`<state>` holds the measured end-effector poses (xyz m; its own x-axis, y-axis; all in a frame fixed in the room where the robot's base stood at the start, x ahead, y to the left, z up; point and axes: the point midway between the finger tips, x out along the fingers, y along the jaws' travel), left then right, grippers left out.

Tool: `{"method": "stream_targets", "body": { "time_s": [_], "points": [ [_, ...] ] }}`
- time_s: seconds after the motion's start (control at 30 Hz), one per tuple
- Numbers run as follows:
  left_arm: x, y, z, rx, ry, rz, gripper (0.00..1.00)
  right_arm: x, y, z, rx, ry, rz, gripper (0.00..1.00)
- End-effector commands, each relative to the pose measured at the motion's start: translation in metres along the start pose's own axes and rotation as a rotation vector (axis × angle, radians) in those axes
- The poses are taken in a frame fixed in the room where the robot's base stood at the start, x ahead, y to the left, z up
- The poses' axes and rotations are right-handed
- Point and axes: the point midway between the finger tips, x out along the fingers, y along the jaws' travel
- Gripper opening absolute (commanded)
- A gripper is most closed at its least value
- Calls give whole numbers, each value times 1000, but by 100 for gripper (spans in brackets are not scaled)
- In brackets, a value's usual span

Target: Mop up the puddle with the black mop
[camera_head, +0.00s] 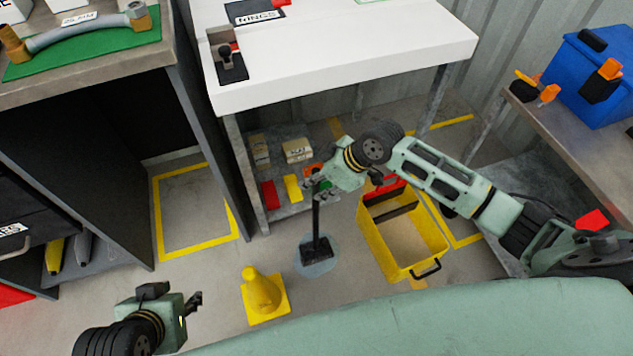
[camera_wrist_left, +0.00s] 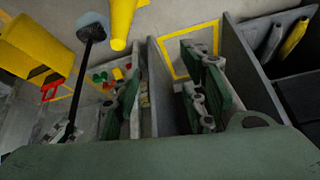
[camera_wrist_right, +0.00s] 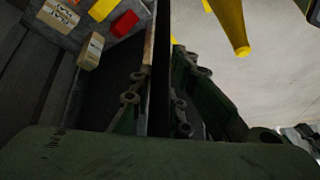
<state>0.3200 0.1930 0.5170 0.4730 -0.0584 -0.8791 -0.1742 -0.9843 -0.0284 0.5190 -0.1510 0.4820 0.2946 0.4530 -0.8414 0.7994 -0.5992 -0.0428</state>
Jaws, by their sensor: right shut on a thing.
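The black mop (camera_head: 316,215) stands nearly upright, its dark head (camera_head: 316,249) on the puddle. The puddle (camera_head: 315,269) is a small bluish round patch on the concrete floor, partly covered by the mop head. My right gripper (camera_head: 316,183) is shut on the upper part of the mop handle. The right wrist view shows the dark handle (camera_wrist_right: 161,60) between its fingers. My left gripper (camera_head: 197,302) is at the lower left, away from the mop, and its fingers (camera_wrist_left: 165,65) are apart and empty. The mop also shows in the left wrist view (camera_wrist_left: 74,92).
A yellow cone (camera_head: 262,293) stands just left of the puddle, and a yellow bucket (camera_head: 392,247) just right of it. A white table (camera_head: 345,60) with a low shelf of boxes and colored parts is behind. Workbenches stand at left and right.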

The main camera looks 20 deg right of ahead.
Motion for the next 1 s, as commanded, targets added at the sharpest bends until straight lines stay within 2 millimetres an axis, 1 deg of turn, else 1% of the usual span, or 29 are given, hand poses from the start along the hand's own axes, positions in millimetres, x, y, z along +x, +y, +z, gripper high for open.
{"method": "stream_targets", "body": {
  "time_s": [1.0],
  "points": [
    [4,4,-28,3,122,8,40,10,1,6,0,2,1,0]
  ]
}}
